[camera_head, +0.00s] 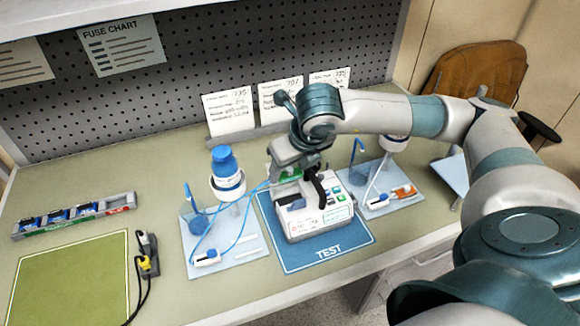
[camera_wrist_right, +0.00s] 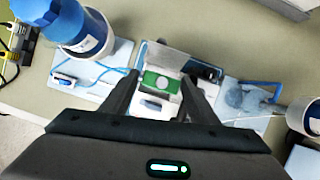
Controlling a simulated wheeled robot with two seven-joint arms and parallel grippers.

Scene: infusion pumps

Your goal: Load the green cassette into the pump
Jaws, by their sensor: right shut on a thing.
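The white pump (camera_head: 318,222) stands on the blue TEST mat (camera_head: 328,252), in the middle of the bench. My right gripper (camera_head: 298,176) is over the back left of the pump and points down. It is shut on the green cassette (camera_wrist_right: 160,83), which shows between the two fingers in the right wrist view. In the head view only a bit of green shows beside the fingers. The cassette is over or in the pump's open top; I cannot tell whether it touches. A pale flap (camera_wrist_right: 166,56) stands beyond the cassette. My left gripper is not in view.
A blue-capped bottle (camera_head: 226,172) with blue tubing stands on a clear tray (camera_head: 222,258) left of the pump. Another tray (camera_head: 393,202) with a similar stand is at the right. A cassette rack (camera_head: 75,217) and green mat (camera_head: 68,280) lie at the far left.

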